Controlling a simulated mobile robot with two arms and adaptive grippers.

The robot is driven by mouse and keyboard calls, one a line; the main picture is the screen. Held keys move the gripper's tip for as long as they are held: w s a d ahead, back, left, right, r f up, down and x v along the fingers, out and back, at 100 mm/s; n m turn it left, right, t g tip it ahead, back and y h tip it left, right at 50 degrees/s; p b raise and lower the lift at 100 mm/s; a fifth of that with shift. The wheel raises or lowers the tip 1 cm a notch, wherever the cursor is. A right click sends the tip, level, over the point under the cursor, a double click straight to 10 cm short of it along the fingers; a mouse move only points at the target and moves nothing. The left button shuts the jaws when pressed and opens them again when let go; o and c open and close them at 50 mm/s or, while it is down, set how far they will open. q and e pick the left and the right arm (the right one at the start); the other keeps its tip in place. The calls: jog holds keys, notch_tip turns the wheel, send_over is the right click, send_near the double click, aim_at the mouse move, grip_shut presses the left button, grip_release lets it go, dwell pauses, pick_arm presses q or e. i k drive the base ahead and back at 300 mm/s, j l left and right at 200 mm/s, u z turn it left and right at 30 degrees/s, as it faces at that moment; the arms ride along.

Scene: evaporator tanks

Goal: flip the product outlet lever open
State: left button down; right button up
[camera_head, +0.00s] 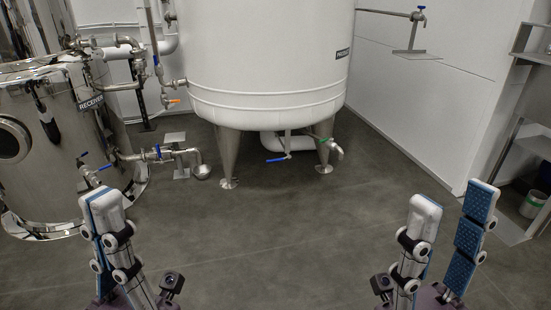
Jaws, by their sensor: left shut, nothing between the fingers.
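A large white tank (262,60) with a dark label (342,53), which seems to begin "PRODU", stands on steel legs at the back centre. Beneath it, a blue lever (276,160) lies roughly level by a white outlet pipe (285,144). A small valve with a green handle (327,141) sits by the right leg. No label marks which is the product outlet lever. My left gripper (102,212) is shut and empty at the lower left. My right gripper (448,217) is open and empty at the lower right. Both are well short of the tank.
A steel tank labelled "RECEIVER" (40,110) stands left, with pipes and blue-handled valves (158,152) beside it. An orange lever (173,101) is left of the white tank. Metal shelving (535,142) and a bucket (533,204) stand right. The middle floor (270,235) is clear.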

aim_at(279, 159)
jog(key=i+l, duration=0.95)
jog(key=i, duration=0.2)
jog(key=i+l, duration=1)
jog(key=i+j+u, duration=0.05)
jog(key=i, duration=0.1)
